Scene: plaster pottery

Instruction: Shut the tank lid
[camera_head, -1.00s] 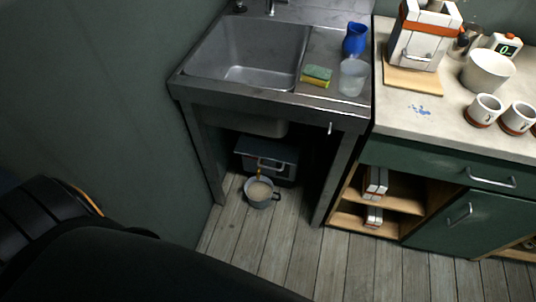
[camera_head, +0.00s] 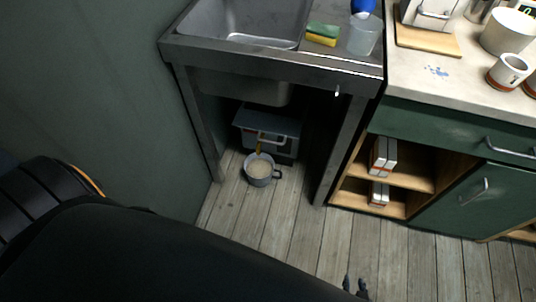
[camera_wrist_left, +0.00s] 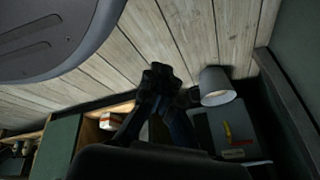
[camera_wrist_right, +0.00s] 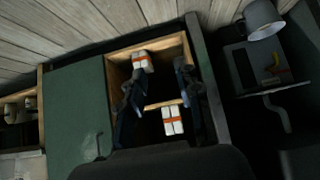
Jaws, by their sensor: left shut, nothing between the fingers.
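The tank also shows in the left wrist view (camera_wrist_left: 238,125) and right wrist view (camera_wrist_right: 244,70). My left gripper (camera_wrist_left: 160,72) is shut and empty, apart from the tank.
A grey pot (camera_head: 259,172) of pale liquid stands on the floor before the tank, below a yellow spout. The sink (camera_head: 245,20) and its metal legs frame the space. An open shelf with white boxes (camera_head: 381,155) stands to the right. The plank floor in front is clear.

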